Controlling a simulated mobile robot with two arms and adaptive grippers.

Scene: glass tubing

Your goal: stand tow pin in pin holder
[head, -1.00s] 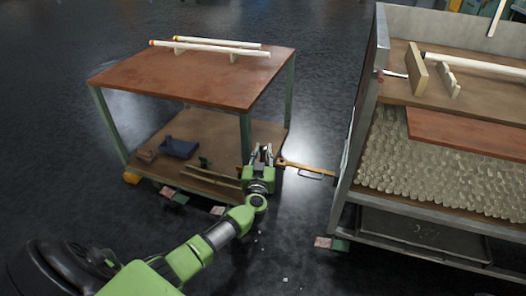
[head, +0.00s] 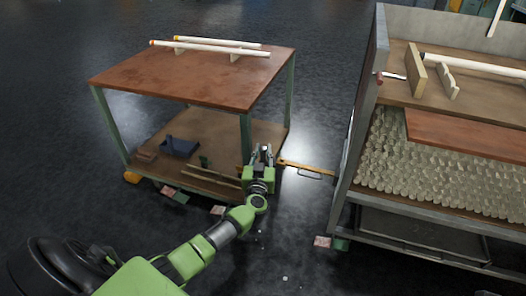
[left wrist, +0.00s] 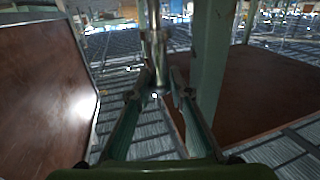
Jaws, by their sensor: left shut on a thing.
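My left gripper (head: 263,152) is beside the cart's near right post, above the yellow tow bar's cart end. In the left wrist view its two fingers (left wrist: 157,88) are shut on a shiny metal pin (left wrist: 155,45), which looks like the tow pin and stands roughly upright between the fingertips. The pin is too small to make out well in the head view. A small dark green upright piece (head: 204,161) stands on the cart's lower shelf; I cannot tell whether it is the pin holder. My right gripper is not in view.
The cart has a brown top (head: 190,80) with white tubes (head: 215,47) and a lower shelf (head: 215,133) with a blue tray (head: 179,147). Its green post (left wrist: 212,60) is close to my gripper. A yellow tow bar (head: 300,165) reaches toward the metal rack (head: 350,150) at right.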

